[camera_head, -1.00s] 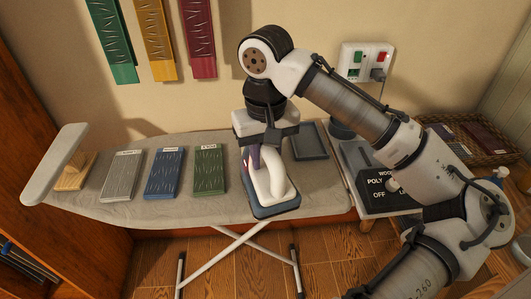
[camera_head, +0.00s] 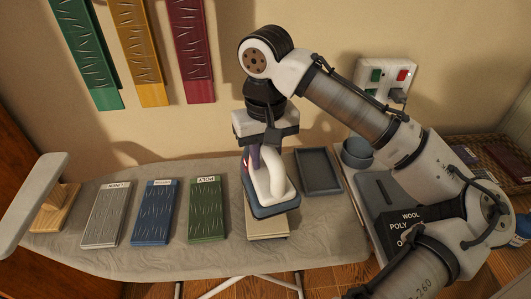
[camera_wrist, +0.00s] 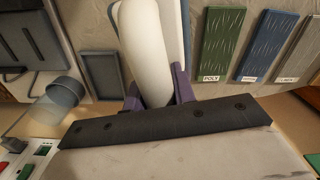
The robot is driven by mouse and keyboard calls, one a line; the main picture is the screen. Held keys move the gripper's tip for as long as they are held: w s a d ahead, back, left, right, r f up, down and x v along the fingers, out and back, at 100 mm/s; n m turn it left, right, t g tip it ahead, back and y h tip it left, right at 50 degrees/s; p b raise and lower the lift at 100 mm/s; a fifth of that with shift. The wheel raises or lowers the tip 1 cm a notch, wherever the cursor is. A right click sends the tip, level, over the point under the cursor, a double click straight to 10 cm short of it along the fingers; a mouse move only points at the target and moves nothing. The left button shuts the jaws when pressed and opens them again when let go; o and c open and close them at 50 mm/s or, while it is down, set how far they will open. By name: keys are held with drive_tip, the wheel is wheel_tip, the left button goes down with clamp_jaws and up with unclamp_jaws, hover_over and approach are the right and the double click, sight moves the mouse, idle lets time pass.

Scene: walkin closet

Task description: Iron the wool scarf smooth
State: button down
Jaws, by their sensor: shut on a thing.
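My gripper (camera_head: 262,155) is shut on the white handle of an iron (camera_head: 268,206) with a dark blue-grey base. The iron is at the right half of the ironing board (camera_head: 130,260). A beige block (camera_head: 268,224) shows below it; I cannot tell whether they touch. Left of it lie ridged strips: green (camera_head: 208,212), labelled POLY, blue (camera_head: 155,215), and grey (camera_head: 105,217), labelled LINEN. The blue one's label is too small to read surely, so I cannot tell which is wool. The wrist view shows the handle (camera_wrist: 149,50) between purple fingers.
An empty grey tray (camera_head: 318,172) lies right of the iron, with a grey cup (camera_head: 357,153) beyond. A dark control box (camera_head: 408,226) reads WOOL and POLY. A wooden stand (camera_head: 55,208) is at the board's left. Green, yellow and red strips hang on the wall.

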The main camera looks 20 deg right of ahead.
sight(265, 167)
drive_tip(key=shift+f+b, duration=2.5)
drive_tip(key=shift+f, duration=0.25)
drive_tip(key=shift+f+b, duration=0.3)
drive_tip(key=shift+f, duration=0.25)
idle(0.5)
wheel_tip(265, 167, up, 6)
drive_tip(key=p, duration=0.6)
drive_tip(key=shift+r, duration=0.1)
idle(0.6)
wheel_tip(265, 167, down, 3)
drive_tip(key=b, duration=0.2)
drive_tip(key=shift+b, duration=0.4)
